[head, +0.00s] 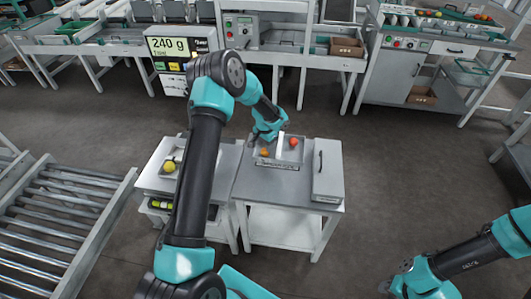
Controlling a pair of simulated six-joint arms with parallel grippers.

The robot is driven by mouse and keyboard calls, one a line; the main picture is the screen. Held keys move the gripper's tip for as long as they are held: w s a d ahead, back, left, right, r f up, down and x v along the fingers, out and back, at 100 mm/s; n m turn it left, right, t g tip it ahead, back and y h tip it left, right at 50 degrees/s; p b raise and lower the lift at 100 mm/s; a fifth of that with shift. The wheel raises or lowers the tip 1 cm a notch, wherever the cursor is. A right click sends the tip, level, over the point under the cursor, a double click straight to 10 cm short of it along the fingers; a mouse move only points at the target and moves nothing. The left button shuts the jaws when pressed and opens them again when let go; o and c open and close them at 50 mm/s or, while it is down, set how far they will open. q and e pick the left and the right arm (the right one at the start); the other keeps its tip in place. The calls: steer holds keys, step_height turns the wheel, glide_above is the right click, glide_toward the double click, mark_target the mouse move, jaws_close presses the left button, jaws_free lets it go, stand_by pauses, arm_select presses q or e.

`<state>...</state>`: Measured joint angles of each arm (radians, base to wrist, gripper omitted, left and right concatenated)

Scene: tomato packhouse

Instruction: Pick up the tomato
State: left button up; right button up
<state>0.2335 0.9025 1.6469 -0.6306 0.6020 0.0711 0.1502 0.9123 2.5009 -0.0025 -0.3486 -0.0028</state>
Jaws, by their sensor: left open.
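A red tomato (293,142) sits in the right part of a shallow grey tray (262,162) on the small grey table. An orange tomato (264,152) lies in the left part of the tray, and a pale divider (279,146) stands between them. A yellow tomato (170,166) rests on the stand to the left. My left gripper (267,135) is open at the back of the tray, above and near both tomatoes; its fingertips are small and hard to make out. My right gripper (385,287) is low at the right, far from the tray, its jaws unclear.
A grey lidded box (327,170) stands on the table's right side. A roller conveyor (60,215) lies at the left. A scale display (174,47) reading 240 g and workbenches (425,55) stand behind. Floor at the right of the table is clear.

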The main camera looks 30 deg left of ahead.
mark_target(265, 149)
arm_select(q)
step_height(265, 149, down, 4)
steer(key=shift+s+f, duration=0.1)
steer(key=shift+f, duration=0.05)
stand_by(0.5)
steer(key=c, duration=0.3)
